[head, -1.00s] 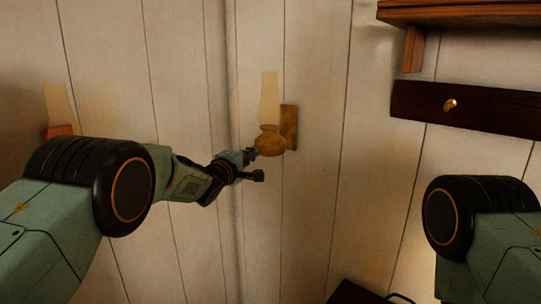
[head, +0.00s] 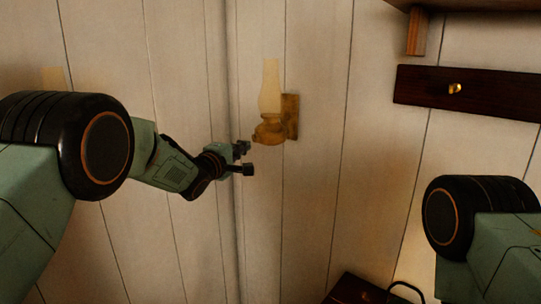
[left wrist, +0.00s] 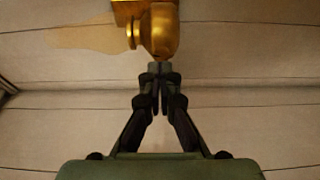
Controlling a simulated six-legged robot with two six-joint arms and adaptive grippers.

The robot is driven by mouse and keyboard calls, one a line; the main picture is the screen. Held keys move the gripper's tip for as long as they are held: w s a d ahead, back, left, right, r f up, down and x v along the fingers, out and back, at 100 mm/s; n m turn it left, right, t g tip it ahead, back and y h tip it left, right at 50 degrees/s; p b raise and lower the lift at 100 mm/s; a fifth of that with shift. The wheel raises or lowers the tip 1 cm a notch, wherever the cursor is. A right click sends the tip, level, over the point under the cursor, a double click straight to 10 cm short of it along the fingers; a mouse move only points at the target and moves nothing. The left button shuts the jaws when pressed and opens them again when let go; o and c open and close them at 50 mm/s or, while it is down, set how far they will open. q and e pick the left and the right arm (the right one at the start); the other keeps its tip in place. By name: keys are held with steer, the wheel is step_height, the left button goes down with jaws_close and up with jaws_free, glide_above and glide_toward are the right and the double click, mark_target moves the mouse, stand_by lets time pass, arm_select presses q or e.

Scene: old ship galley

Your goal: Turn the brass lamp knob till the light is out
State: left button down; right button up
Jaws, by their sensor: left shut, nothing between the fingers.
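The brass wall lamp (head: 270,133) has a pale glass chimney (head: 269,88) and a brass backplate (head: 291,116). No flame or bright glow shows in the chimney. My left gripper (head: 246,158) is just left of and slightly below the lamp's bowl. In the left wrist view its fingers (left wrist: 160,70) are together and empty, their tips close to the narrow end of the brass bowl (left wrist: 162,35). I cannot tell whether they touch it. The knob is not clearly distinguishable. My right gripper is out of view.
A dark wooden rail with a brass peg (head: 454,89) is on the wall at right, under a shelf bracket (head: 417,32). A dark box-like object (head: 357,290) is at the bottom. The plank wall around the lamp is clear.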

mark_target(265, 138)
arm_select(q)
steer(key=shift+w+d+f+p, duration=0.1)
steer(key=shift+w+d+p, duration=0.1)
steer(key=shift+w+d, duration=0.95)
steer(key=shift+w+d+f+p, duration=0.1)
steer(key=shift+w+d+p, duration=0.05)
steer(key=shift+w+d, duration=0.95)
steer(key=shift+w+a, duration=0.15)
steer(key=shift+w, duration=0.05)
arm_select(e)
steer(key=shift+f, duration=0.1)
arm_select(q)
steer(key=shift+w+f, duration=0.1)
steer(key=shift+w, duration=0.05)
steer(key=shift+w+a+p, duration=0.15)
steer(key=shift+p, duration=0.15)
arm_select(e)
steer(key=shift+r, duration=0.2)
